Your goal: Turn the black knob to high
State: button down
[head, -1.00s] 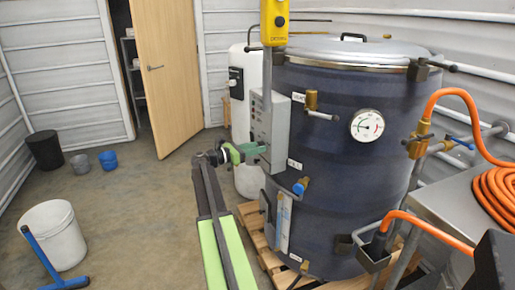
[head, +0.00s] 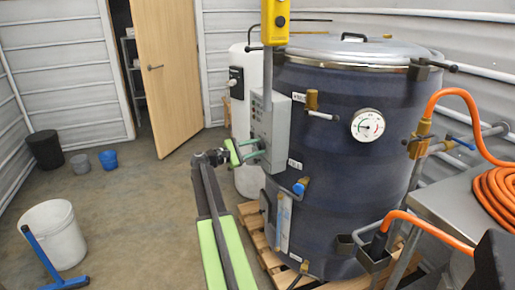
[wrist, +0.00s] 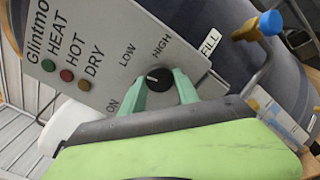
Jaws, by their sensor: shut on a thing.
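The black knob (wrist: 158,79) sits on a grey control panel (wrist: 93,48), with the words ON, LOW and HIGH printed around it. A short white mark on the knob points roughly left in the wrist view, not at HIGH. My gripper (head: 262,148) reaches the panel at the front left of the dark blue tank. In the wrist view its two green fingers stand on either side of the knob, shut on it. In the head view the knob itself is too small and hidden to make out.
The dark blue tank (head: 335,155) stands on a wooden pallet (head: 258,240). A blue-handled tap (wrist: 270,22) juts out near the panel. A yellow control box (head: 275,22) hangs above. Open floor lies left, with a white bucket (head: 55,238) and a blue squeegee (head: 42,260).

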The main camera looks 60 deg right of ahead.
jog(key=m, duration=0.7)
jog(key=shift+s+a, duration=0.1)
jog(key=shift+a, duration=0.05)
jog(key=m, duration=0.4)
jog(key=shift+m, duration=1.9)
jog(key=c, duration=0.9)
grip_release()
jog(key=v, duration=1.7)
jog(key=shift+w, duration=0.2)
